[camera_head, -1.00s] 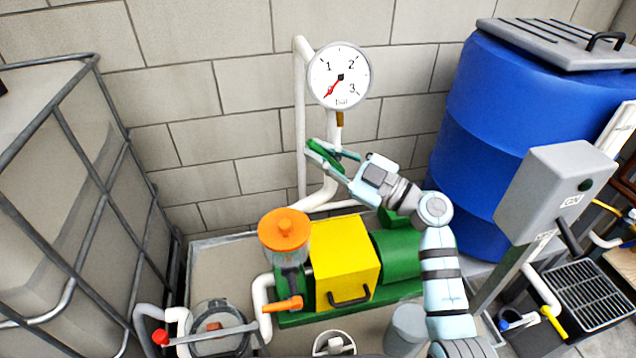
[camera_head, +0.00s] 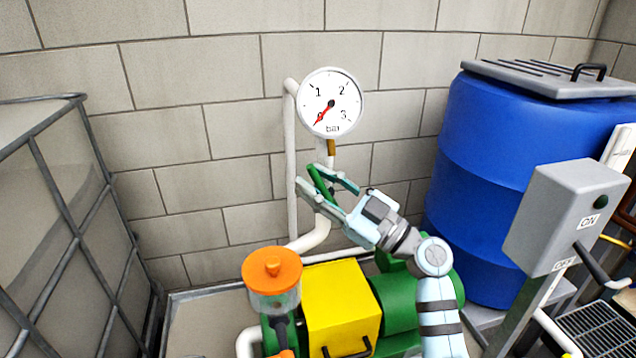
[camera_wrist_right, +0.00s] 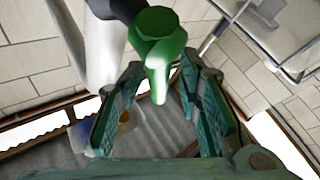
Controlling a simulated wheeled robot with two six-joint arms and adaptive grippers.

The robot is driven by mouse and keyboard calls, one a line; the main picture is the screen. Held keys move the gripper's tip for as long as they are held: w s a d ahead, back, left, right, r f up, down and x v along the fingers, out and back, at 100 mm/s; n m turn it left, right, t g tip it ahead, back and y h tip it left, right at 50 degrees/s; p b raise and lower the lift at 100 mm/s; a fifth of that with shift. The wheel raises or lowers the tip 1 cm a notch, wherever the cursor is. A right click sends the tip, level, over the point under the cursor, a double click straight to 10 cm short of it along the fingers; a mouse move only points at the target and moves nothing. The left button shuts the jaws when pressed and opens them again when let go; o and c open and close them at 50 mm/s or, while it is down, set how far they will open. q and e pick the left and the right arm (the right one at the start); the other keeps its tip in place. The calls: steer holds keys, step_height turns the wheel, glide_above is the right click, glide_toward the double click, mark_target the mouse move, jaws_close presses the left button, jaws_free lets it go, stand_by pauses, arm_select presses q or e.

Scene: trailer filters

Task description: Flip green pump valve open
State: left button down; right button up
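The green valve handle (camera_head: 320,184) sits on the white upright pipe (camera_head: 291,150) below the pressure gauge (camera_head: 331,102). It slants down to the right in the head view. My right gripper (camera_head: 326,186) is at the handle, with its fingers on either side of it. In the right wrist view the handle (camera_wrist_right: 157,55) points down into the gap between my spread fingers (camera_wrist_right: 160,90), with visible room on both sides. Whether a finger touches it is unclear.
Below stand a pump with a yellow cover (camera_head: 341,300), a green motor (camera_head: 405,295) and an orange-capped filter (camera_head: 272,268). A blue barrel (camera_head: 495,190) and a grey switch box (camera_head: 560,215) are at right. A caged tank (camera_head: 60,220) is at left.

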steer(key=v, duration=0.8)
